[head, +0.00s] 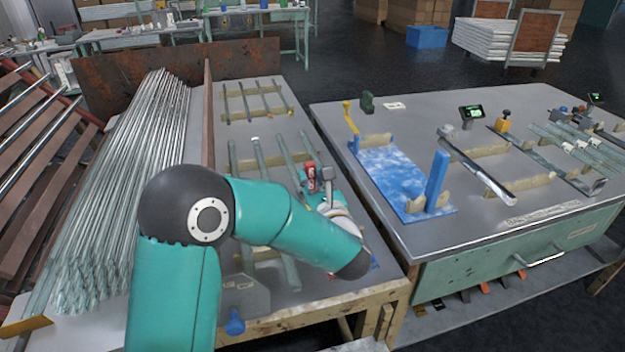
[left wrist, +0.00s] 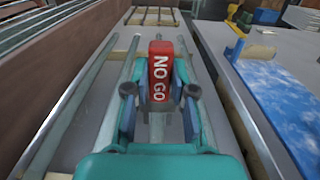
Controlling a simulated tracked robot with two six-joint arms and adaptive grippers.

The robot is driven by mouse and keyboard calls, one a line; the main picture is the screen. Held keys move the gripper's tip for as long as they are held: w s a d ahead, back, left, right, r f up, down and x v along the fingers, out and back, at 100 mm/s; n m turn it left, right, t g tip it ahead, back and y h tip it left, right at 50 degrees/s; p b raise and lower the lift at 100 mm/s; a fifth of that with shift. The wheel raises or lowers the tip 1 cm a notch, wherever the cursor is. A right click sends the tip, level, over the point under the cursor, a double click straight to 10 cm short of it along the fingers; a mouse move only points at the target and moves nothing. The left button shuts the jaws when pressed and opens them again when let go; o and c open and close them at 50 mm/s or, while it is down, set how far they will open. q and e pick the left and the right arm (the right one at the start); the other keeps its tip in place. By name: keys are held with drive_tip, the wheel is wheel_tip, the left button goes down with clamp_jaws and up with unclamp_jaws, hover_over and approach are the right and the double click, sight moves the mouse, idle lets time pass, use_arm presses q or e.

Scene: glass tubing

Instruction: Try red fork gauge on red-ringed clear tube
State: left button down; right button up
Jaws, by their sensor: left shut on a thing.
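The red fork gauge (head: 310,177), marked NO GO, is held in my left gripper (head: 326,190). In the left wrist view the red gauge (left wrist: 160,72) stands between the two fingers of my left gripper (left wrist: 160,92), which are shut on it. Its lower end is hidden by the gripper, so I cannot tell whether the fork is around a tube or above it. Several clear tubes (head: 287,153) lie side by side on wooden supports beneath and beside the gripper. No red ring can be made out on any of them. My right gripper is not in view.
A big bundle of long glass tubes (head: 150,130) lies left, behind a brown divider (head: 208,115). Shorter tubes (head: 255,100) rest farther back. Across a gap, the right table (head: 400,120) carries a blue plate (head: 390,178) with an upright blue post (head: 437,180).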

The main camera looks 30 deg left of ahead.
use_arm(q)
drive_tip(key=shift+f+b, duration=0.8)
drive_tip(key=shift+f, duration=0.05)
idle(0.7)
drive_tip(key=shift+r, duration=0.2)
idle(0.9)
wheel_tip(320, 180, up, 7)
drive_tip(key=p, duration=0.4)
drive_tip(key=shift+f+p, duration=0.15)
drive_tip(key=shift+p, duration=0.15)
idle(0.7)
